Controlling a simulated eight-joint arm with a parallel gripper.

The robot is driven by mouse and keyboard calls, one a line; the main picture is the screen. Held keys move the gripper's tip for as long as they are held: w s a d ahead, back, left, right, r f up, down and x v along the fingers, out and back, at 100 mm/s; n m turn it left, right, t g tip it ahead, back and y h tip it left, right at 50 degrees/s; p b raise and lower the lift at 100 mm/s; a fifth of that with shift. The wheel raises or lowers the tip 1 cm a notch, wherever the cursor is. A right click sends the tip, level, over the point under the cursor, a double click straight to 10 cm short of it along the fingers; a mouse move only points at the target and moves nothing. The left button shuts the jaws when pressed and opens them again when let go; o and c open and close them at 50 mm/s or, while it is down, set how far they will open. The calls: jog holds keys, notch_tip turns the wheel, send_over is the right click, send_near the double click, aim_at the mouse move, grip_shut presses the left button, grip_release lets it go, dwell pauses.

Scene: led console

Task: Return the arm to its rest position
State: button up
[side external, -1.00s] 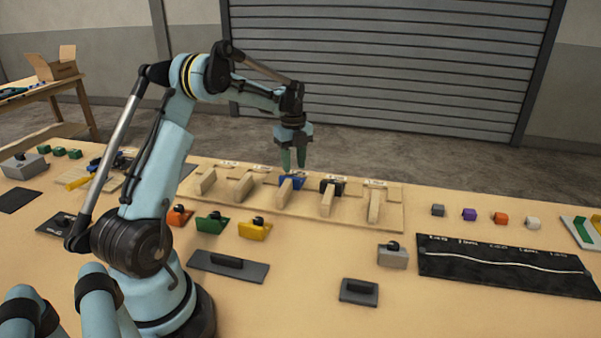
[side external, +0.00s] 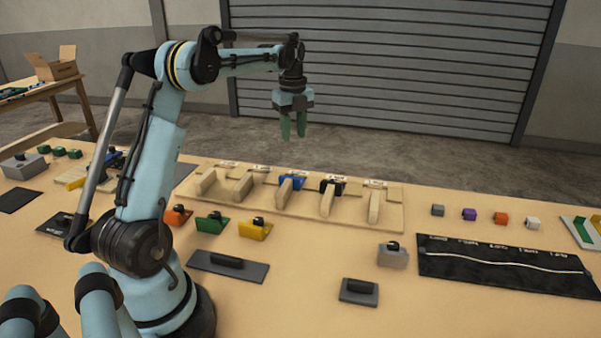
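My gripper (side external: 293,128) hangs from the end of my light-blue arm, fingers pointing down, well above the wooden rack (side external: 240,208) in the side external view. Its two green fingers show a gap between them, and nothing is seen in it. Below it, a blue piece (side external: 291,183) and a black piece (side external: 333,186) sit at the rack among several upright wooden slats. My gripper touches none of them.
Orange (side external: 178,215), green (side external: 212,223) and yellow (side external: 255,229) knobbed blocks stand in front of the rack. A grey knobbed block (side external: 393,256) and a black panel with a white line (side external: 500,270) lie to the right. The air around my gripper is clear.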

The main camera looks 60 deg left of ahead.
jog(key=s+d+r+n+t, duration=0.15)
jog(key=d+n, duration=0.25)
jog(key=d, duration=0.4)
jog(key=s+d+r+n+t+y, duration=0.1)
jog(key=s+d+n+t, duration=0.2)
jog(key=d, duration=0.4)
jog(key=s+d+r+n, duration=0.1)
jog(key=s+d+n, duration=0.1)
jog(key=d+n, duration=0.45)
jog(key=s+d+f+n+t+h, duration=0.1)
jog(key=s+d+f+n+t, duration=0.1)
jog(key=s+d+f+n, duration=0.2)
jog(key=s+d, duration=0.1)
jog(key=d, duration=0.2)
jog(key=shift+s+d+n+t, duration=0.35)
jog(key=shift+d, duration=0.05)
